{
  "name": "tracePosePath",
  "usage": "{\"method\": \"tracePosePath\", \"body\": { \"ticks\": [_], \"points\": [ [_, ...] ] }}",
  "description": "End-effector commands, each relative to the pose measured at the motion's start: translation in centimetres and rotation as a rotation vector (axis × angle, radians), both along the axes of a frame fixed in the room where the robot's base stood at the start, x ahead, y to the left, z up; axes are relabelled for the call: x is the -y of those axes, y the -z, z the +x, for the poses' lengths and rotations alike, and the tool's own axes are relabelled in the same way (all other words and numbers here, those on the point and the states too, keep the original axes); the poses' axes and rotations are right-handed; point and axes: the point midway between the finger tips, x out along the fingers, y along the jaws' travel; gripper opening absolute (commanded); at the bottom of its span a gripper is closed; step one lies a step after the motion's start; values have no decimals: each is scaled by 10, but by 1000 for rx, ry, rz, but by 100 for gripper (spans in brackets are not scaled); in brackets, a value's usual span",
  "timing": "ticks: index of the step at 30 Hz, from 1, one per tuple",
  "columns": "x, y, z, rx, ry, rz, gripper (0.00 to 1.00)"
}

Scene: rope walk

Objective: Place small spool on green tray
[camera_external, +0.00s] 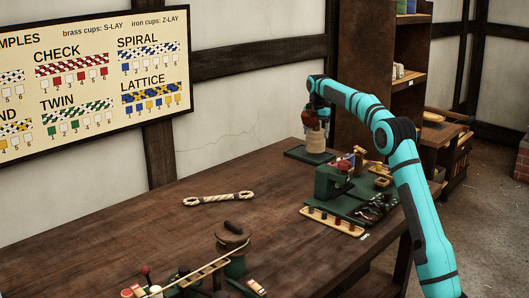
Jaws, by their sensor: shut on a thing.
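My gripper (318,122) points down at the far part of the table and is shut on the small spool (316,142), a pale tan cylinder. The green tray (297,153) is a flat dark green square under and around the spool in this view. The spool's lower end appears at or just above the tray's surface; I cannot tell whether it touches. The fingertips are small and partly dark against the background.
A green machine (335,182) with small parts stands right of the tray, with a wooden peg strip (332,221) before it. A rope piece (218,198) lies mid-table. A green-based winder (233,250) stands in front. A shelf (366,100) rises behind my arm.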

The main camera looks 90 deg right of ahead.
Motion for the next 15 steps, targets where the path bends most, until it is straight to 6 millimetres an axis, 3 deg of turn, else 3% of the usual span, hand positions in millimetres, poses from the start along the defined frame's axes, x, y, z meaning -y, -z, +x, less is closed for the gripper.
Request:
{"method": "tracePosePath", "body": {
  "ticks": [5,15],
  "points": [
    [0,22,0,0,0,0,48],
    [0,26,0,0,0,0,48]
  ]
}}
